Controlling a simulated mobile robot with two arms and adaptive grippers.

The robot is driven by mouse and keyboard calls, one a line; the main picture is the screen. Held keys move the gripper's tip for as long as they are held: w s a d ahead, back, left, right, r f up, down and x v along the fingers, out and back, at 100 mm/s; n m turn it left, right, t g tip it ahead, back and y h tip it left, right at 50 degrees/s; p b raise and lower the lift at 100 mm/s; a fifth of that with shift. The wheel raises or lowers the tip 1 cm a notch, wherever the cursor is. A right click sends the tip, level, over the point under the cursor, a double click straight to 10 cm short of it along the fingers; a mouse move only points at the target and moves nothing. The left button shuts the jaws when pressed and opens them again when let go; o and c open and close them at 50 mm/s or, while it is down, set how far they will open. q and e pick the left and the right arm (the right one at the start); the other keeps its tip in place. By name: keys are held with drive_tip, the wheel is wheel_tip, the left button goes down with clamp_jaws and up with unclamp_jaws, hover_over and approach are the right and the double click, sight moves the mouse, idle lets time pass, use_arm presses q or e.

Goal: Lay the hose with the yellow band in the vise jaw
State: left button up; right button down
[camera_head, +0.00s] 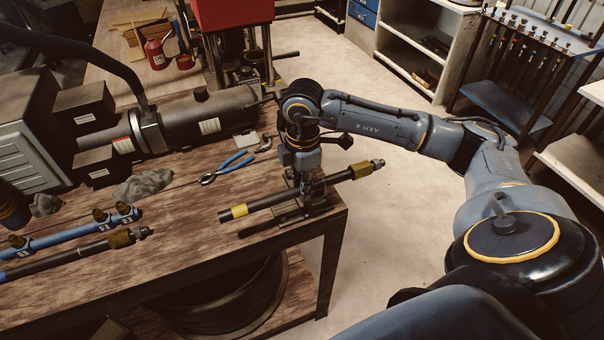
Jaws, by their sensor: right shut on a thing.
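The hose with the yellow band (266,201) is a short black hose. Its yellow band is near the left end and a brass fitting is at the right end. My right gripper (305,188) points down and is shut on the hose near its middle. The dark vise (290,217) is at the table's right corner, directly under the hose. The gripper and hose hide much of the jaw, so I cannot tell whether the hose touches its bottom. The hose's right end juts past the table edge. My left gripper is not in view.
Another dark hose (78,250) with a brass fitting lies at the left, beside a blue bar (75,231) with brass pieces. Blue-handled pliers (230,165), a grey rag (143,185) and a large grey cylinder (205,120) are behind. Bare wood lies left of the vise.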

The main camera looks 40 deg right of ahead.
drive_tip(key=shift+w+d+f+b, duration=0.1)
drive_tip(key=shift+w+f+b, duration=0.35)
drive_tip(key=shift+w, duration=0.15)
drive_tip(key=shift+w+d+f+b, duration=0.2)
drive_tip(key=shift+w+f+b, duration=0.4)
drive_tip(key=shift+w, duration=0.2)
drive_tip(key=shift+w+d+f+b, duration=0.15)
drive_tip(key=shift+w+f+b, duration=0.4)
drive_tip(key=shift+w, duration=0.2)
drive_tip(key=shift+w+d+f+b, duration=0.2)
drive_tip(key=shift+w+f+b, duration=0.45)
drive_tip(key=shift+w, duration=0.2)
drive_tip(key=shift+w+d+f+b, duration=0.2)
drive_tip(key=shift+w+f+b, duration=0.45)
drive_tip(key=shift+w, duration=0.2)
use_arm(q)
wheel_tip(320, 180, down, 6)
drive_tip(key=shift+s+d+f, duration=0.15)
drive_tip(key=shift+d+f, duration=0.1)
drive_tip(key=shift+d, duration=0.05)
use_arm(e)
drive_tip(key=shift+f, duration=0.45)
use_arm(q)
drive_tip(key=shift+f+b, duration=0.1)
drive_tip(key=shift+b, duration=0.2)
use_arm(e)
drive_tip(key=shift+s+f, duration=0.1)
drive_tip(key=shift+f, duration=0.05)
drive_tip(key=c, duration=1.1)
unclamp_jaws()
